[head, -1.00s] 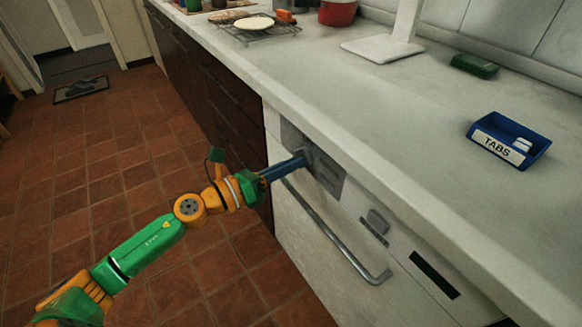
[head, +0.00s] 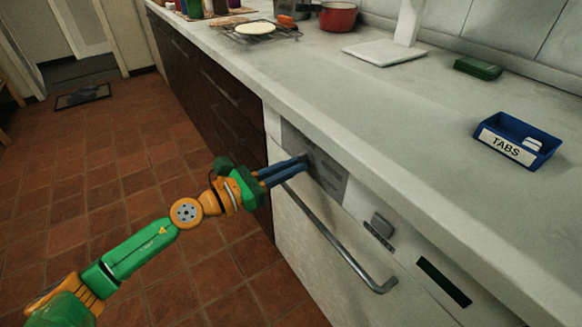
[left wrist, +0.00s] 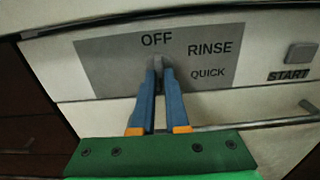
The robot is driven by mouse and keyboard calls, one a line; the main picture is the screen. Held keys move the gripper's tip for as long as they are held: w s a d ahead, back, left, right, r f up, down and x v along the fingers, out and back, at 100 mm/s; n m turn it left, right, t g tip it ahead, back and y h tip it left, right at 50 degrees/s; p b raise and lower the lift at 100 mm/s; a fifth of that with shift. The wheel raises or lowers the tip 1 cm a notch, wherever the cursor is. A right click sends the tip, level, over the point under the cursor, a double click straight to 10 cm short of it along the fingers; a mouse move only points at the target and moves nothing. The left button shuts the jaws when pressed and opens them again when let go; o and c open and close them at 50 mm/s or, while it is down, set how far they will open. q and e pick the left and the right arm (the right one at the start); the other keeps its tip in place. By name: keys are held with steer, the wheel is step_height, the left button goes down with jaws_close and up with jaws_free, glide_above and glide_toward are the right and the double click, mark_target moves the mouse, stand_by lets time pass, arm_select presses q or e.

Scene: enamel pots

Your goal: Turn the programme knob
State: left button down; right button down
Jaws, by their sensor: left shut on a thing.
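The programme knob (left wrist: 158,62) is a small grey knob on a grey panel (left wrist: 105,62) on the front of a white dishwasher. The panel carries the words OFF above the knob, and RINSE and QUICK to its right. My left gripper (left wrist: 160,72) is shut on the knob, its two blue fingers on either side, covering most of it. In the head view the left gripper (head: 303,160) reaches the panel (head: 328,178) from the left, and the knob is largely hidden by the fingertips. My right gripper is not in view.
The START button (left wrist: 301,53) is right of the panel. A bar handle (head: 335,240) runs across the dishwasher door below. On the worktop (head: 400,130) are a blue TABS box (head: 517,140), a green block (head: 478,68) and a red pot (head: 338,17). Tiled floor lies free at left.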

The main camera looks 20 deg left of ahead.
arm_select(q)
steer(key=shift+f, duration=0.1)
steer(key=c, duration=0.9)
jaws_free()
steer(key=shift+s, duration=0.1)
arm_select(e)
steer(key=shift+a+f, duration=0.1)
arm_select(q)
steer(key=b+v, duration=0.3)
steer(key=v, duration=0.4)
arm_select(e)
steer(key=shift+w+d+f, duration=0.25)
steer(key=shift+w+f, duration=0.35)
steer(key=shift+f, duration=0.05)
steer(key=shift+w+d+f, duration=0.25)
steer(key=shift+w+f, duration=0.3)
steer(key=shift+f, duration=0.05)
